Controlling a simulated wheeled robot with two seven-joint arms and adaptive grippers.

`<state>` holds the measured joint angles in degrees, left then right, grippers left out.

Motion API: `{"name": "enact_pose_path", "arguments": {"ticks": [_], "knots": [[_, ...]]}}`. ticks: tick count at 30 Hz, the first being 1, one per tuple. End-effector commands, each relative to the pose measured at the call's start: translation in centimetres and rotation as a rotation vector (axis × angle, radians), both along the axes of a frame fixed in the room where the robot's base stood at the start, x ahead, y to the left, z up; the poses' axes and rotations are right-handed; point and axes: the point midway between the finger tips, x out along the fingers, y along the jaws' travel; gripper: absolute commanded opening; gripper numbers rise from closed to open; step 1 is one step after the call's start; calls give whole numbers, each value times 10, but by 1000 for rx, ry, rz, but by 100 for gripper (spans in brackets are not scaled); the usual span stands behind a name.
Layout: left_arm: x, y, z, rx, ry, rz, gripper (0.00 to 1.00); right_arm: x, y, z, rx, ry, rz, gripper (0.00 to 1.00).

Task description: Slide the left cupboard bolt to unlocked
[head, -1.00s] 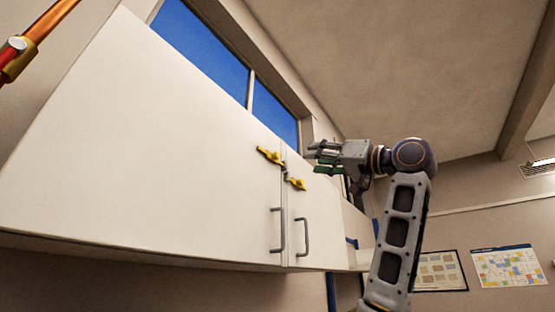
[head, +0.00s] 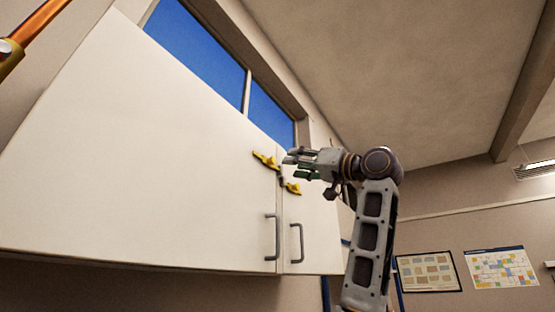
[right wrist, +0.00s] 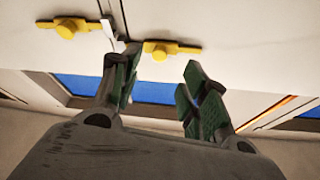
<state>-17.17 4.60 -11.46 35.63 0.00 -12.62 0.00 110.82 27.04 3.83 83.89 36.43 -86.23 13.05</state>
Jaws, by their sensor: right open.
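The white cupboard (head: 150,170) carries two yellow bolts near the seam of its doors. The left bolt (head: 265,160) is on the large left door and the other bolt (head: 292,188) is on the right door, lower in the head view. The right wrist view is upside down, so the left bolt (right wrist: 160,49) shows on the right there and the other bolt (right wrist: 67,27) on the left. My right gripper (head: 290,163) is open and empty, just right of the left bolt in the head view. Its fingers (right wrist: 158,60) point at the cupboard; contact is not clear. My left gripper is out of view.
Two grey handles (head: 276,237) (head: 296,243) stick out below the bolts. A small metal piece (right wrist: 112,38) sits between the bolts at the seam. A window (head: 200,50) is above the cupboard. An orange pole (head: 35,27) is at upper left.

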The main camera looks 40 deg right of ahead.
Motion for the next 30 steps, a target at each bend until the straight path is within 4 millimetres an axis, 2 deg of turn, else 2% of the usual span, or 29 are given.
{"name": "enact_pose_path", "arguments": {"ticks": [18, 30], "knots": [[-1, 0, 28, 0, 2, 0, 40, 62, 11, 27, 0, 2, 1, 45], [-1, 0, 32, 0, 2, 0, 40, 75, 13, 31, -1, 0, 0, 45]]}}
